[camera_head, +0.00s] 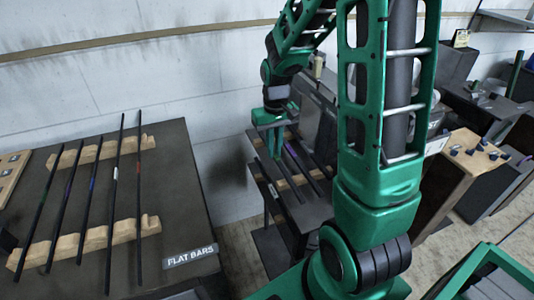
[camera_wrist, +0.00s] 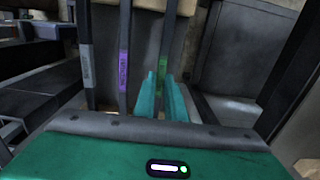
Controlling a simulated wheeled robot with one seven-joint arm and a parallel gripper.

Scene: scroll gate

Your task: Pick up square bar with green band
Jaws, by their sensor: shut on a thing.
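The square bar with the green band (camera_wrist: 170,45) is a dark bar in the upper middle of the wrist view. In the head view my gripper (camera_head: 274,150) points down over the dark table (camera_head: 258,153) beyond the left bench. Bars lie on wooden rests there. I cannot tell whether the held bar is clear of its rest.
A purple-banded bar (camera_wrist: 123,50) and a grey-banded bar (camera_wrist: 86,50) lie left of the held bar. The bench at left (camera_head: 185,190) holds several bars on wooden rests beside a FLAT BARS label (camera_head: 190,256). A wooden-topped box (camera_head: 465,165) stands at right. The white wall (camera_head: 180,80) is behind.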

